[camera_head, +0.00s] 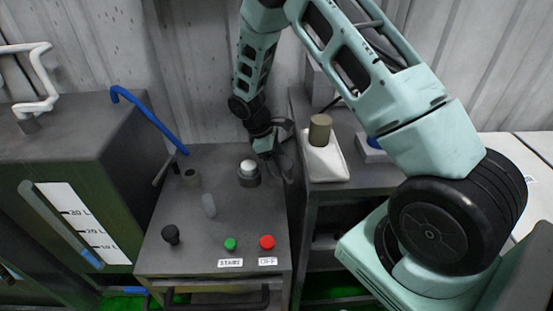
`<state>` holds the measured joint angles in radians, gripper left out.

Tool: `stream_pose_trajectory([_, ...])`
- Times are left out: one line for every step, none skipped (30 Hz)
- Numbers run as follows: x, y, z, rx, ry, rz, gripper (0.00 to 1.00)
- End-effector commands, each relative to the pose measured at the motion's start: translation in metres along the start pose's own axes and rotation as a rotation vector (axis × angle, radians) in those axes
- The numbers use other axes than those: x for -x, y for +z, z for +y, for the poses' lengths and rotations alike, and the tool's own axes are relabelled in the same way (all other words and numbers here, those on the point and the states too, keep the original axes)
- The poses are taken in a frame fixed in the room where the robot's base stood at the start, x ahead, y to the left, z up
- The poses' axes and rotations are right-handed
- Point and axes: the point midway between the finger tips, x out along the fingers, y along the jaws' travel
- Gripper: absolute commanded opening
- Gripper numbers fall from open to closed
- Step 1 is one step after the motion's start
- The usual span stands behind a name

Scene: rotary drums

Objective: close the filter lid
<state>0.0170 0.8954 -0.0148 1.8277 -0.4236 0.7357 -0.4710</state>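No part in view is plainly marked as the filter lid, and I cannot tell which one it is. A round silver-white cap on a dark base (249,173) stands on top of the dark control cabinet (180,222). My gripper (276,158) points down just right of and behind the silver-white cap. It looks apart from the cap, though the gap is hard to judge. Its fingers are dark and small, and their opening is unclear.
The cabinet top carries a black knob (171,235), a grey lever (209,205), a green button (230,244) and a red button (267,242). A white container with a brown cap (323,155) stands right of my gripper. A tank (75,190) with a level gauge is left.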

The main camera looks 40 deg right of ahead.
Motion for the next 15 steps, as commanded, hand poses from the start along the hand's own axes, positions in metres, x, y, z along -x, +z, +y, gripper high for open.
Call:
stream_pose_trajectory([0.0009,-0.0031,-0.0022,0.009,0.0,0.004,0.31])
stream_pose_trajectory([0.0009,-0.0033,-0.0023,0.009,0.0,0.004,0.31])
stream_pose_trajectory([0.001,-0.0035,-0.0025,0.01,0.0,0.005,0.31])
stream_pose_trajectory([0.0011,-0.0037,-0.0026,0.01,0.0,0.005,0.31])
stream_pose_trajectory([0.0012,-0.0039,-0.0027,0.01,0.0,0.005,0.31])
stream_pose_trajectory([0.0013,-0.0042,-0.0029,0.01,0.0,0.006,0.31])
stream_pose_trajectory([0.0013,-0.0044,-0.0031,0.01,-0.001,0.006,0.31])
stream_pose_trajectory([0.0014,-0.0046,-0.0032,0.01,-0.001,0.006,0.31])
stream_pose_trajectory([0.0015,-0.0049,-0.0034,0.01,-0.001,0.006,0.31])
stream_pose_trajectory([0.0016,-0.0051,-0.0035,0.01,-0.001,0.007,0.31])
stream_pose_trajectory([0.0016,-0.0053,-0.0036,0.01,-0.002,0.007,0.31])
stream_pose_trajectory([0.0017,-0.0056,-0.0038,0.01,-0.002,0.007,0.31])
stream_pose_trajectory([0.0018,-0.0059,-0.0039,0.009,-0.002,0.008,0.31])
stream_pose_trajectory([0.0019,-0.0061,-0.0041,0.009,-0.003,0.008,0.31])
stream_pose_trajectory([0.002,-0.0064,-0.0042,0.008,-0.003,0.008,0.31])
